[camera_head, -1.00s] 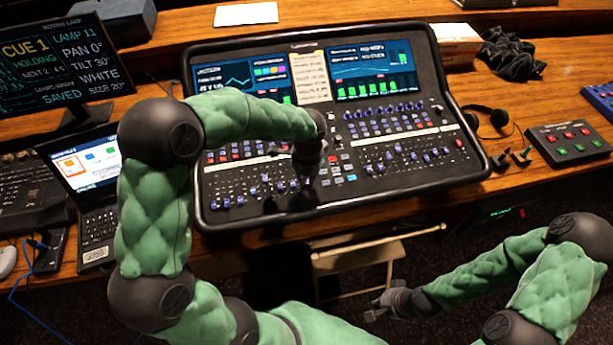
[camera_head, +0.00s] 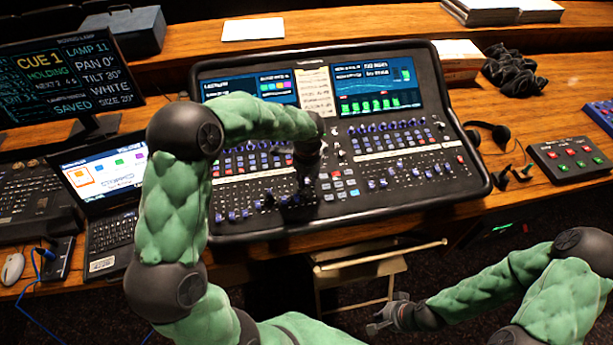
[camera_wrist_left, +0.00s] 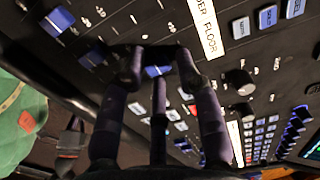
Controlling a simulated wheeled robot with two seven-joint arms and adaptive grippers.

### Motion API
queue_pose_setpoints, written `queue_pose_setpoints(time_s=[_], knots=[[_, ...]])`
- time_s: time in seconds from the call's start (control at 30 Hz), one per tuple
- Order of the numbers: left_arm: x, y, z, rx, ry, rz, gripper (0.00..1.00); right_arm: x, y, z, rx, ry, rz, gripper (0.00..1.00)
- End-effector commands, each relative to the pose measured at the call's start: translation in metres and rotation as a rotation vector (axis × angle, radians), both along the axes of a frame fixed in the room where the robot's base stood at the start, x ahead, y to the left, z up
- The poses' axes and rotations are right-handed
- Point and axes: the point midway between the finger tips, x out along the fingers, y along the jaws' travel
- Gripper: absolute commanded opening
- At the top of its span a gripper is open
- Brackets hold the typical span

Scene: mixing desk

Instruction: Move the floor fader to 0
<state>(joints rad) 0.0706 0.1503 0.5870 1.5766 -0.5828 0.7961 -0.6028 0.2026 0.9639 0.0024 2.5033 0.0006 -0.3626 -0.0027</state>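The mixing desk (camera_head: 345,215) lies on the wooden table. My left gripper (camera_head: 295,197) reaches down onto its lower fader rows and hides part of them. In the left wrist view, a blue fader cap (camera_wrist_left: 157,71) shows between the fingertips of my left gripper (camera_wrist_left: 160,66). Whether the fingers press on the cap, I cannot tell. A white label (camera_wrist_left: 208,25) ending in "FLOOR" is close to this cap; its first letters are cut off. The fader's scale value is not readable. My right gripper (camera_head: 380,318) is low at the front, empty, its fingers spread.
Another blue cap (camera_wrist_left: 57,20) and a black knob (camera_wrist_left: 240,82) are near the left fingers. A laptop (camera_head: 103,190) and a monitor (camera_head: 60,75) stand left of the desk. Headphones (camera_head: 497,133) and a button box (camera_head: 567,158) lie to the right.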

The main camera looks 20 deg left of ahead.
Motion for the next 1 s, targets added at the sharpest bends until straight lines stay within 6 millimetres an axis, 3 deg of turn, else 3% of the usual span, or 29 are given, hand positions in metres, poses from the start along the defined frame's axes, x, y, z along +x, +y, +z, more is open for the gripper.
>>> queue_pose_setpoints(time_s=[0.27,0.7,1.0], knots=[[0.000,-0.001,0.010,0.000,-0.004,0.001,0.33,0.000,0.000,0.000,0.000,0.000,0.000,0.00],[-0.007,-0.006,0.090,-0.001,-0.004,0.000,0.33,0.000,0.000,0.000,0.000,0.000,0.000,0.00],[-0.010,-0.008,0.118,-0.001,-0.001,0.000,0.33,0.000,0.000,0.000,0.000,0.000,0.000,0.00]])
